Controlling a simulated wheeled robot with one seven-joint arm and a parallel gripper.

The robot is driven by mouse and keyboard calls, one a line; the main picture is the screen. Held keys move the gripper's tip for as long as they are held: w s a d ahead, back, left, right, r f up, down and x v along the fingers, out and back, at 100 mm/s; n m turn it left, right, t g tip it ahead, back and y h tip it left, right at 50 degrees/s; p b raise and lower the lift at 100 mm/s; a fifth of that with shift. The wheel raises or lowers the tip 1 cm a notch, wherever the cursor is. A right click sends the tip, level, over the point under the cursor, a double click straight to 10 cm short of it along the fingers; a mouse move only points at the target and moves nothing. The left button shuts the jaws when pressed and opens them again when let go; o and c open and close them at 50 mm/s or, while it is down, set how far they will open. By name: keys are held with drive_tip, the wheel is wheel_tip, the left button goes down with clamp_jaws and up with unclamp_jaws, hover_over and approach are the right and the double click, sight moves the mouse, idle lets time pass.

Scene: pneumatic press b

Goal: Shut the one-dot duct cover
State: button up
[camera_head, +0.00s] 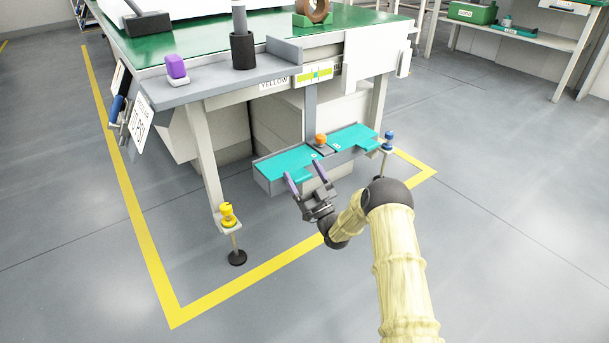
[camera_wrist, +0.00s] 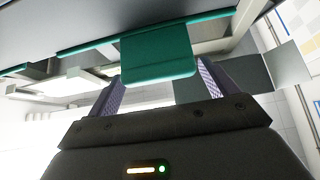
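Two teal duct covers lie on a grey duct (camera_head: 268,180) low under the press table: a left cover (camera_head: 287,161) and a right cover (camera_head: 357,136). In the wrist view, a teal tab (camera_wrist: 158,54) is in line with the gap between the fingertips (camera_wrist: 160,76). I cannot tell whether they touch it.
An orange knob (camera_head: 320,139) stands between the covers. A yellow knob (camera_head: 228,213) and a blue knob (camera_head: 389,139) stand on posts at either side. The table leg (camera_head: 206,162) is left of the duct. The floor in front is clear inside the yellow line (camera_head: 262,284).

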drive_tip(key=shift+a, duration=0.1)
drive_tip(key=shift+s+f, duration=0.15)
drive_tip(key=p+v, duration=0.8)
drive_tip(key=v, duration=0.9)
